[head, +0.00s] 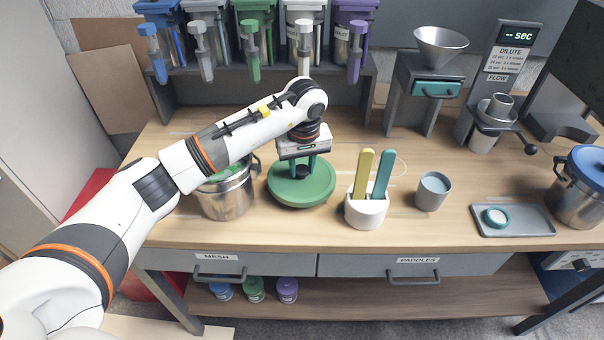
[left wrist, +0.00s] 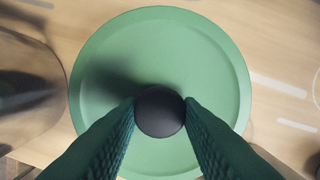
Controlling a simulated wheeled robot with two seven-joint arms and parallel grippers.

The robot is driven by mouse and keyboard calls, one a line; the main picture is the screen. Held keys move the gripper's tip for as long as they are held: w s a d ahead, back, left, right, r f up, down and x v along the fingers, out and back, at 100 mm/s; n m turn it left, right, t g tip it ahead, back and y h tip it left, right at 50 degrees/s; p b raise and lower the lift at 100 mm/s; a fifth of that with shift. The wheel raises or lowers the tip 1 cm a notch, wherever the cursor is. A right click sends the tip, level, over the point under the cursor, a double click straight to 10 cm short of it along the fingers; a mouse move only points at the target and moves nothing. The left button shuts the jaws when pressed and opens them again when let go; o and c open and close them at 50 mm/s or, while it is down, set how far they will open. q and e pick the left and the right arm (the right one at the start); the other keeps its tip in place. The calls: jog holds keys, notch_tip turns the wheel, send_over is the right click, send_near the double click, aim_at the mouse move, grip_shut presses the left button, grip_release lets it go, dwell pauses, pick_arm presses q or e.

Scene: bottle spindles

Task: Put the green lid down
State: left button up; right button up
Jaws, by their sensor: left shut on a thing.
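The green lid (head: 317,193) is a round disc with a dark knob, over the table between the steel pot and the white paddle holder. My left gripper (head: 303,170) is above it with its fingers shut on the dark knob. In the left wrist view the lid (left wrist: 160,60) looks level, and the two fingers press the knob (left wrist: 160,111) from both sides. I cannot tell whether the lid touches the tabletop. The steel pot (head: 228,196) stands just left of the lid, with green showing in its top, partly hidden by my arm. My right gripper is not in view.
The white holder (head: 366,211) with a yellow and a teal paddle stands close right of the lid. A grey-blue cup (head: 433,191) and a grey tray (head: 513,221) are further right. A dispenser rack (head: 365,98) stands behind. Bare wood lies in front of the lid.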

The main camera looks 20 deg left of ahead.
aim_at(302, 171)
pick_arm(q)
notch_tip(302, 171, down, 3)
jog(key=shift+f+p, duration=0.15)
jog(key=shift+p, duration=0.3)
jog(key=shift+f, duration=0.3)
jog(key=o, duration=1)
